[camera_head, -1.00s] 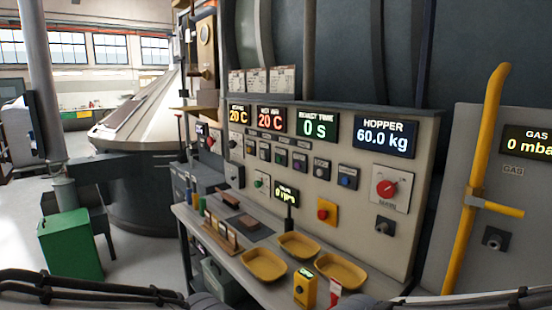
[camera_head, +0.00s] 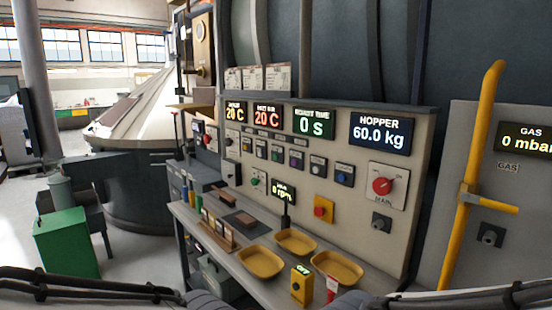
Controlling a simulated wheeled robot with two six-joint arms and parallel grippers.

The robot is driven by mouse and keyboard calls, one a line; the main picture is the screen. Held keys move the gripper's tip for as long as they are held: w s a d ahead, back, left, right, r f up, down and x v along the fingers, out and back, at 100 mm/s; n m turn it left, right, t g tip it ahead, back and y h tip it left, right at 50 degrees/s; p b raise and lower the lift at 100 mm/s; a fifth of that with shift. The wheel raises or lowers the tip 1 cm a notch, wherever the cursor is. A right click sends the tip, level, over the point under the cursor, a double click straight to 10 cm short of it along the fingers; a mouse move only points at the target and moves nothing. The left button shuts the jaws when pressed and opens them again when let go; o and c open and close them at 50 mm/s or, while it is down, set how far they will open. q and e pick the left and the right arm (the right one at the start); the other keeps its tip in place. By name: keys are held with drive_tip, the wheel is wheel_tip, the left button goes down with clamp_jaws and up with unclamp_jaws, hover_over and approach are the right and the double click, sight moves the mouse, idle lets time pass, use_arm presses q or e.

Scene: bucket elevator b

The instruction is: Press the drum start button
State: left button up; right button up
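The control panel (camera_head: 345,218) stands in the middle of the head view. A row of small square buttons (camera_head: 297,160) runs across it under the displays. A small green button (camera_head: 255,182) sits lower left, beside a display reading 0 rpm (camera_head: 283,192). The button labels are too small to read, so I cannot tell for certain which one is drum start. A red button on a yellow plate (camera_head: 323,209) and a red MAIN rotary switch (camera_head: 382,186) are to the right. Parts of my arms show along the bottom edge; neither gripper is in view.
A shelf below the panel holds yellow trays (camera_head: 262,262), a yellow box with a lit display (camera_head: 301,285) and wooden blocks. A yellow pipe (camera_head: 474,170) stands before the gas panel at right. A green bin (camera_head: 66,243) is on the floor at left.

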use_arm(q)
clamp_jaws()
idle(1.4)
